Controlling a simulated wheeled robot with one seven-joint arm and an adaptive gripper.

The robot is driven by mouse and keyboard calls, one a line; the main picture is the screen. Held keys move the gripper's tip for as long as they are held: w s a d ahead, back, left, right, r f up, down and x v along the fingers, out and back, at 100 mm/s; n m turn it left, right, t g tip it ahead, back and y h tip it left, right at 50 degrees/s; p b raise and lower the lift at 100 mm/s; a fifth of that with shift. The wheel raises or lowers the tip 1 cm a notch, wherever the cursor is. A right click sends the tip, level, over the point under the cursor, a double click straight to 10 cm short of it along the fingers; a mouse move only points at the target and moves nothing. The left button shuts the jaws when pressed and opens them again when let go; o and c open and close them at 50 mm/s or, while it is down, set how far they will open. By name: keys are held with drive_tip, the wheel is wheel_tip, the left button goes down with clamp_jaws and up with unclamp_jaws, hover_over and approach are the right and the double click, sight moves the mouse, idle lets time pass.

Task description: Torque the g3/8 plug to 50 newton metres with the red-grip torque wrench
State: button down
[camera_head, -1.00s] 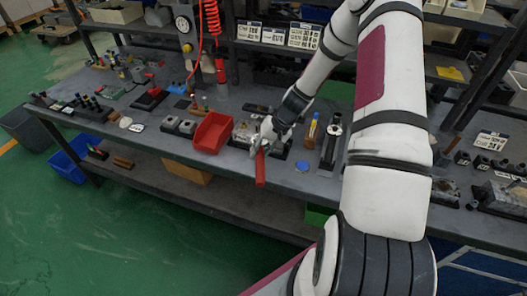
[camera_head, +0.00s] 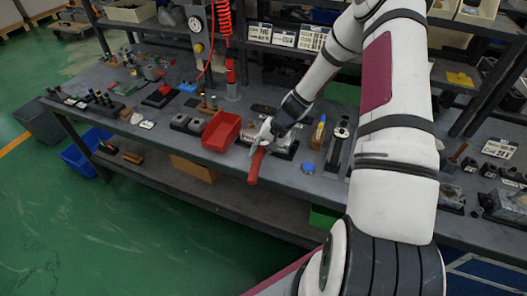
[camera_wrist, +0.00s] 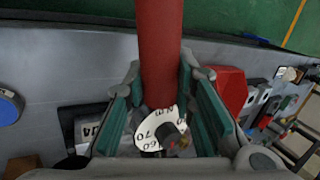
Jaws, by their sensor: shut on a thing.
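The red-grip torque wrench (camera_head: 255,167) is in my gripper (camera_head: 266,138), its red grip pointing toward the bench's front edge. In the wrist view the red grip (camera_wrist: 159,45) runs up between the teal-padded fingers of my gripper (camera_wrist: 160,72). A pale dial with numbers (camera_wrist: 150,128) sits at the grip's lower end, near a dark knob. A valve block on a dark base (camera_head: 286,149) lies just behind my gripper, partly covered by it. The g3/8 plug and the wrench's working end are hidden, so I cannot tell whether they touch.
A red bin (camera_head: 221,131) stands close to the left of the wrench. A blue disc (camera_head: 308,168) lies to the right, near a yellow-and-blue bottle (camera_head: 319,131) and a dark upright fixture (camera_head: 338,145). The bench front edge is clear around the grip.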

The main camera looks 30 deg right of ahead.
drive_tip(key=shift+w+a+r, duration=0.1)
drive_tip(key=shift+w, duration=0.05)
drive_tip(key=shift+s+d+n+g, duration=0.3)
drive_tip(key=shift+s+d+n, duration=0.45)
drive_tip(key=shift+d+n, duration=0.2)
idle(0.3)
drive_tip(key=shift+r, duration=0.1)
drive_tip(key=shift+r, duration=0.45)
drive_tip(key=shift+d+r, duration=0.1)
drive_tip(key=shift+r, duration=0.05)
wheel_tip(320, 180, up, 6)
drive_tip(key=p, duration=0.2)
drive_tip(key=shift+r, duration=0.15)
idle(0.3)
